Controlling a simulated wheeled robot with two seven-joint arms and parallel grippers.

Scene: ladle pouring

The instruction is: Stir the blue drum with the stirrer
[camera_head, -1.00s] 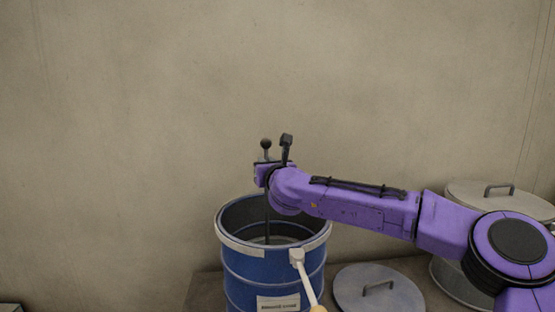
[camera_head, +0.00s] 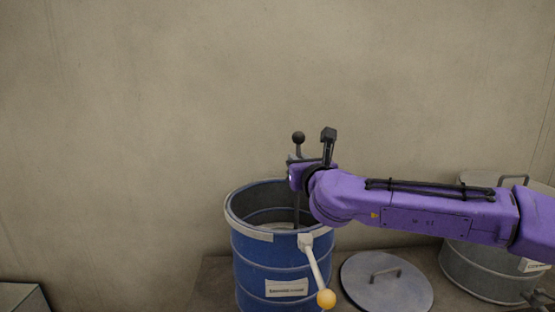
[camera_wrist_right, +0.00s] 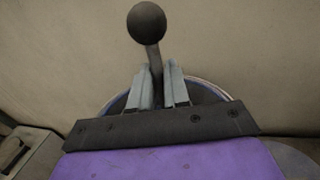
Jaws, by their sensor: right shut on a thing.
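The blue drum (camera_head: 270,265) stands open in front of the wall, with a white label and a pale rim. The stirrer (camera_head: 298,139) is a dark rod with a round black knob on top, and its shaft goes down inside the drum. My right gripper (camera_head: 296,163) is above the drum's opening and shut on the stirrer's shaft below the knob. In the right wrist view the two grey fingers (camera_wrist_right: 162,90) close around the shaft, with the knob (camera_wrist_right: 146,23) above them. The stirrer's lower end is hidden inside the drum. My left gripper is not in view.
A white handle with a yellow ball end (camera_head: 326,299) sticks out from the drum's rim. A round grey lid (camera_head: 386,290) lies right of the drum. A grey metal container (camera_head: 470,272) stands further right, partly behind my arm. The wall (camera_head: 150,120) is close behind.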

